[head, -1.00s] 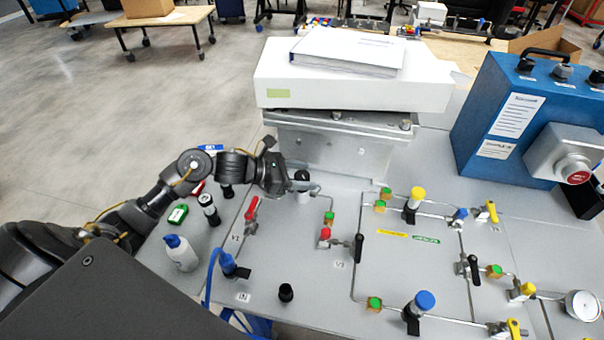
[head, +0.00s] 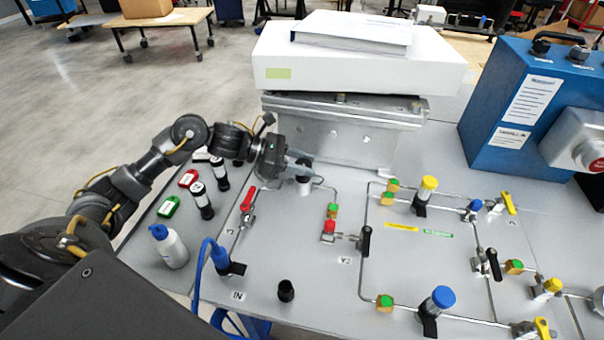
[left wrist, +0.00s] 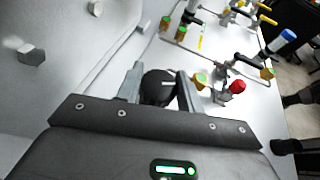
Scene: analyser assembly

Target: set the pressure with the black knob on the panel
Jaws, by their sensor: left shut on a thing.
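The black knob (head: 303,166) stands on the grey panel (head: 300,240) near the back, in front of the metal bracket. It also shows in the left wrist view as a round black top with a pale mark (left wrist: 160,89). My left gripper (head: 300,164) reaches in from the left. In the left wrist view its two fingers (left wrist: 158,88) stand on either side of the knob, shut on it. The gripper covers part of the knob in the head view. My right gripper is not in view.
A red-handled valve (head: 248,203) stands close in front of my left gripper. Bottles and small cases line the panel's left side. A white box (head: 365,68) on the bracket rises behind the knob. Yellow, blue and black valves with pipes fill the right side.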

